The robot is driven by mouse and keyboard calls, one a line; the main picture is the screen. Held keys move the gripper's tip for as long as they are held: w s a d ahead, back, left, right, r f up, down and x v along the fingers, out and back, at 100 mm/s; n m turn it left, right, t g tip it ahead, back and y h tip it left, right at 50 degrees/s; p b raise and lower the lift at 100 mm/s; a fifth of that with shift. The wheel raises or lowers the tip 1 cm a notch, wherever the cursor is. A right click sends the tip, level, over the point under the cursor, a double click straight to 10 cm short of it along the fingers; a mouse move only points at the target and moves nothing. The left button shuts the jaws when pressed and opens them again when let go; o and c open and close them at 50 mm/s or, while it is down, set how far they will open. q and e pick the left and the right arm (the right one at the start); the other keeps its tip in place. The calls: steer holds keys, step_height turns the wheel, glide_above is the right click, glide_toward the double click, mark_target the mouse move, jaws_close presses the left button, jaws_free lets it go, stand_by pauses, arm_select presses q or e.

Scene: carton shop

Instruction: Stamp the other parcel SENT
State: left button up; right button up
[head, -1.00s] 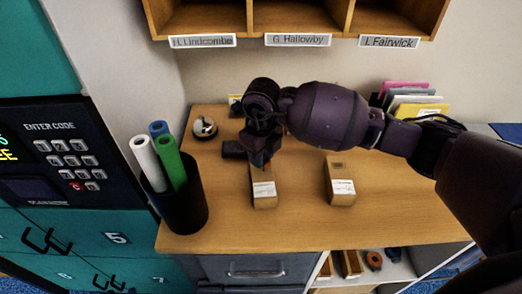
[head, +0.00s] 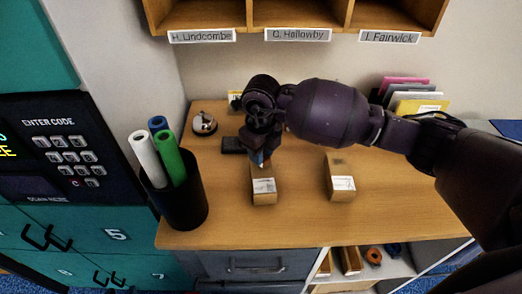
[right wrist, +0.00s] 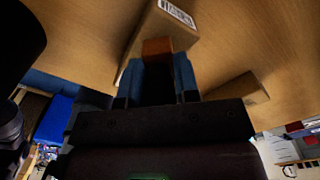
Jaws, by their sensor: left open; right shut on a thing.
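Two brown cartons with white labels lie on the wooden counter: the left parcel (head: 264,188) and the right parcel (head: 340,180). My right gripper (head: 261,158) is over the far end of the left parcel. In the right wrist view its blue fingertips are shut on a small orange-brown block (right wrist: 157,47), apparently the stamp. Its lower face is hidden, and I cannot tell if it touches the parcel. The near parcel (right wrist: 150,28) shows its barcode label there. No stamp mark is readable on either parcel. A dark flat pad (head: 232,145) lies left of the gripper. My left gripper is out of view.
A bell (head: 204,124) stands at the back left. A black bin (head: 180,205) with rolled tubes stands at the front left corner. Folders (head: 412,98) stand at the back right. Labelled pigeonholes (head: 298,16) hang above. The counter right of the right parcel is clear.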

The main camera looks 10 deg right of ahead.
steer(key=shift+f, duration=0.35)
stand_by(0.3)
steer(key=shift+f+b, duration=0.15)
steer(key=shift+b, duration=0.15)
stand_by(0.6)
steer(key=shift+s, duration=0.1)
stand_by(0.4)
steer(key=shift+r+p, duration=0.35)
steer(key=shift+r, duration=0.1)
steer(key=shift+r+p, duration=1.6)
steer(key=shift+r, duration=1.5)
